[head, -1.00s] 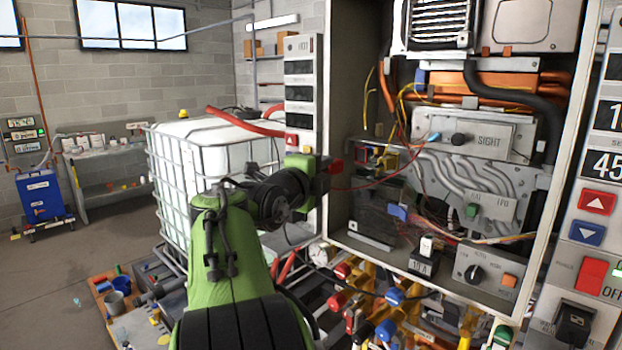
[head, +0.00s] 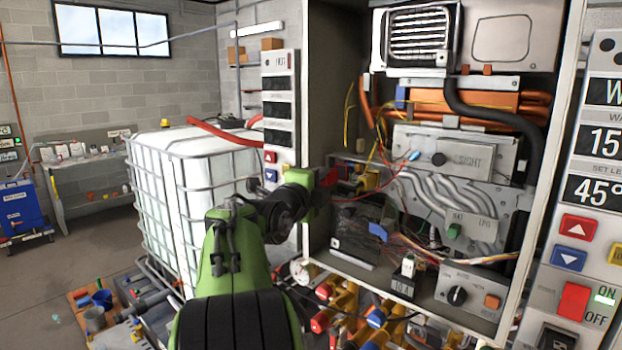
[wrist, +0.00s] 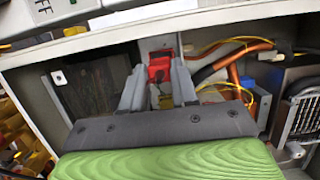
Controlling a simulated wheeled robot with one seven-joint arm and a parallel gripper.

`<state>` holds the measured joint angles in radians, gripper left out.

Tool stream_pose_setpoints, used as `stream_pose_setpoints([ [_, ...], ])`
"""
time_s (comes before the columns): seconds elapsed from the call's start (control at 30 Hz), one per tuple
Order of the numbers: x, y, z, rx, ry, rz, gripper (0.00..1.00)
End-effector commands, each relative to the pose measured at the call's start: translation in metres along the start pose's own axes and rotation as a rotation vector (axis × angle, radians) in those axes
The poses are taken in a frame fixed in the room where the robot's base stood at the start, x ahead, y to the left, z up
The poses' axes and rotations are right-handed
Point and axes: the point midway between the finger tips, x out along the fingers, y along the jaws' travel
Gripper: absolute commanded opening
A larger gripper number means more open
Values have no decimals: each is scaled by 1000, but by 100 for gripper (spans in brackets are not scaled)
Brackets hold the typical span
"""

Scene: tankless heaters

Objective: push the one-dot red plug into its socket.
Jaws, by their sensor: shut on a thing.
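The red plug (wrist: 160,68) is between the two grey fingers of my gripper (wrist: 157,82) in the wrist view, and the fingers are shut on it. In the head view my gripper (head: 326,182) reaches past the left edge of the open heater cabinet, with the red plug (head: 329,175) at its tip. A yellow connector (head: 371,180) sits just right of the red plug. I cannot make out the dot on the plug. I cannot pick out its socket, or tell whether the plug touches it.
The cabinet (head: 318,60) wall stands close beside my arm. Inside are thin loose wires, a blue connector (head: 379,231), a green connector (head: 454,231) and a black hose (head: 490,110). Coloured valves crowd the floor below. A caged white tank (head: 195,160) stands left.

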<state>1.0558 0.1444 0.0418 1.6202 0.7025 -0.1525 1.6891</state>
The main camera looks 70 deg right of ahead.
Motion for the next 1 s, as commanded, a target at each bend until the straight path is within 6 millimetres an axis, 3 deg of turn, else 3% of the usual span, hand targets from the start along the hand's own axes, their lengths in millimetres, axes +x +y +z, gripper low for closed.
stream_pose_setpoints([
  [0.3, 19, -1, -6, 1, -1, 0, 2],
  [1.0, 19, 0, -5, 2, -2, 0, 2],
])
